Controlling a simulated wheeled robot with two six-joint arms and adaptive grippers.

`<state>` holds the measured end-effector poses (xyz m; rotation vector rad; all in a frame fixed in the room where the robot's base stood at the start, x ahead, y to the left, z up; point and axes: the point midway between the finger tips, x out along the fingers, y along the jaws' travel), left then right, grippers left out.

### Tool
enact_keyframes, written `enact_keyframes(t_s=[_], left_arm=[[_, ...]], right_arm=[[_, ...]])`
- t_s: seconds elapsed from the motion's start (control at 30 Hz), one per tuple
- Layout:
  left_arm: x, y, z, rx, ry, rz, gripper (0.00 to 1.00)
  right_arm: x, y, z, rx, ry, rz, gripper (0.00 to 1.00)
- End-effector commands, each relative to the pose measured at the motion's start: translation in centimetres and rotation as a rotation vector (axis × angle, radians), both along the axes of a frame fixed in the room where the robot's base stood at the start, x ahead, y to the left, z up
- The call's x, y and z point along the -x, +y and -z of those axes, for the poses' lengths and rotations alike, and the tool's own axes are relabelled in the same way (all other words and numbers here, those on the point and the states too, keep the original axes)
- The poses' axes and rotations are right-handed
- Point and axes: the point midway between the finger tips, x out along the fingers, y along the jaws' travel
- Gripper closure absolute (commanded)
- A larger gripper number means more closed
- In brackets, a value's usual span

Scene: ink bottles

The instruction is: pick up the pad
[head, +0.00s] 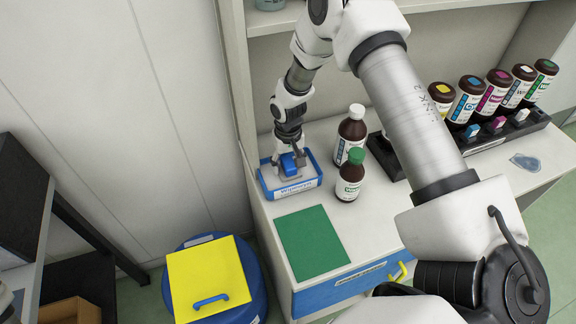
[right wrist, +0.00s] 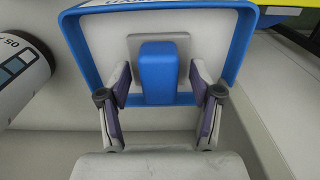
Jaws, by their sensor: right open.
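The pad, a grey plate with a blue block-shaped grip (head: 289,166), sits in a blue-rimmed tray (head: 300,187) at the left end of the white counter. My right gripper (head: 291,154) reaches down over it from behind. In the right wrist view the open fingers of my right gripper (right wrist: 159,82) stand either side of the pad's blue grip (right wrist: 158,72), with a visible gap on each side. The tray's blue rim (right wrist: 245,40) surrounds the pad there.
A white-capped brown bottle (head: 352,132) and a green-capped one (head: 349,180) stand right of the tray. A green mat (head: 312,243) lies in front. Several ink bottles stand in a black rack (head: 490,140), near a blue-grey patch (head: 525,162). A yellow lid (head: 207,270) tops a blue drum.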

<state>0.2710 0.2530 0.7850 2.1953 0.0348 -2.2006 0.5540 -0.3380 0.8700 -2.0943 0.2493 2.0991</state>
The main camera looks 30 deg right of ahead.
Motion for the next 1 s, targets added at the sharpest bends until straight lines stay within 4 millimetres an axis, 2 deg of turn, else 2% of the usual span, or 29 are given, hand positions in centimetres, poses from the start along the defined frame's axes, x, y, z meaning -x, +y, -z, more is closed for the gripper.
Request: enact_keyframes(t_s=[0.03, 0.17, 0.2, 0.57, 0.67, 0.9, 1.0], left_arm=[[0.0, 0.0, 0.0, 0.000, 0.001, 0.000, 0.35], [0.0, 0.0, 0.0, 0.000, 0.001, 0.000, 0.35], [0.0, 0.0, 0.0, 0.000, 0.001, 0.000, 0.35], [0.0, 0.0, 0.2, 0.000, 0.001, 0.000, 0.35], [0.0, 0.0, 0.6, 0.000, 0.001, 0.000, 0.35], [0.0, 0.0, 1.9, 0.000, 0.001, 0.000, 0.35], [0.0, 0.0, 2.1, 0.000, 0.001, 0.000, 0.35]], right_arm=[[0.0, 0.0, 0.0, 0.000, 0.000, 0.000, 0.39], [0.0, 0.0, 0.0, 0.000, 0.001, 0.000, 0.85], [0.0, 0.0, 0.0, 0.000, 0.001, 0.000, 0.99], [0.0, 0.0, -0.3, 0.000, 0.000, 0.000, 1.00], [-0.1, 0.0, -1.8, -0.001, -0.002, 0.000, 1.00], [-0.1, 0.0, -7.6, -0.001, -0.004, 0.001, 1.00], [0.0, 0.0, -9.2, -0.001, -0.002, 0.000, 1.00]])
